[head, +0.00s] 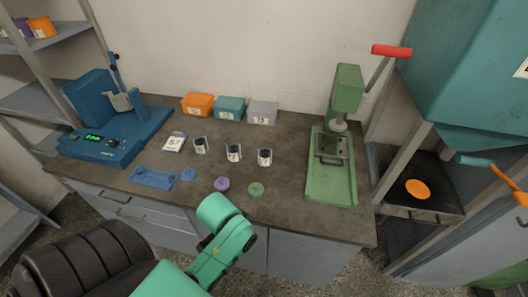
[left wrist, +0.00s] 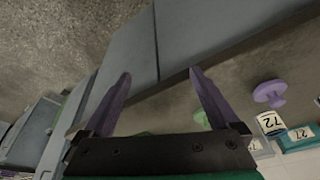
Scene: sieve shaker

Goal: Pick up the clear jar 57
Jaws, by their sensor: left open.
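Three small clear jars with white labels stand in a row mid-counter in the head view: a left jar (head: 200,146), a middle jar (head: 233,152) and a right jar (head: 265,157). Their numbers are too small to read surely, so I cannot tell which is 57. A white card (head: 174,142) beside the left jar reads 57. One jar (left wrist: 270,123) in the left wrist view reads 72. My left gripper (left wrist: 160,75) is open and empty over the counter's front edge, away from the jars. In the head view my own arm hides its fingers. My right gripper is out of view.
A purple lid (head: 221,184) and green lid (head: 257,189) lie in front of the jars. Orange (head: 198,104), teal (head: 230,108) and grey (head: 262,113) bins stand behind. A blue machine (head: 105,130) is left, a green press (head: 333,165) right.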

